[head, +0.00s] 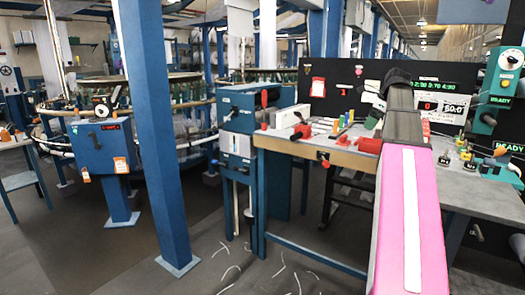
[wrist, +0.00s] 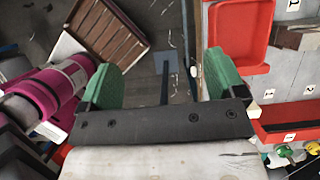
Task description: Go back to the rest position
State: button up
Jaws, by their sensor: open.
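My gripper (wrist: 163,74) shows in the wrist view with its two green fingers wide apart. Nothing is held between them; the floor and a dark bar show in the gap. The right finger is close in the picture to a red tray (wrist: 262,50) at the edge of the grey bench top. I cannot tell whether they touch. In the head view my pink arm reaches from the lower right up over the workbench (head: 340,157). The gripper itself is hidden there behind the dark arm links.
A blue post (head: 150,110) stands left of the bench. A blue loom control box (head: 102,147) is farther left. Small coloured items and red bins (head: 368,145) lie on the bench. A wooden crate (wrist: 108,32) and magenta rolls (wrist: 45,95) show in the wrist view. Thread scraps lie on the floor.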

jog(key=s+a+f+n+g+h, duration=0.1)
jog(key=a+f+n, duration=0.3)
jog(key=f, duration=0.6)
jog(key=a+f+n, duration=0.3)
jog(key=a+f, duration=0.1)
jog(key=f, duration=0.5)
jog(key=s+a+f+n+g+h, duration=0.1)
jog(key=a+f+n, duration=0.3)
jog(key=f, duration=0.6)
jog(key=s+a+f+n, duration=0.3)
jog(key=s+f+n, duration=0.1)
jog(key=f, duration=0.3)
jog(key=s+a+f+n+h, duration=0.1)
jog(key=s+a+f+n, duration=0.3)
jog(key=f, duration=0.3)
jog(key=s+a+f+n, duration=0.3)
jog(key=s+f+n, duration=0.2)
jog(key=f, duration=0.2)
jog(key=shift+s+a+f+n+g+h, duration=0.3)
jog(key=shift+a+f+h, duration=0.05)
jog(key=shift+a+h, duration=0.05)
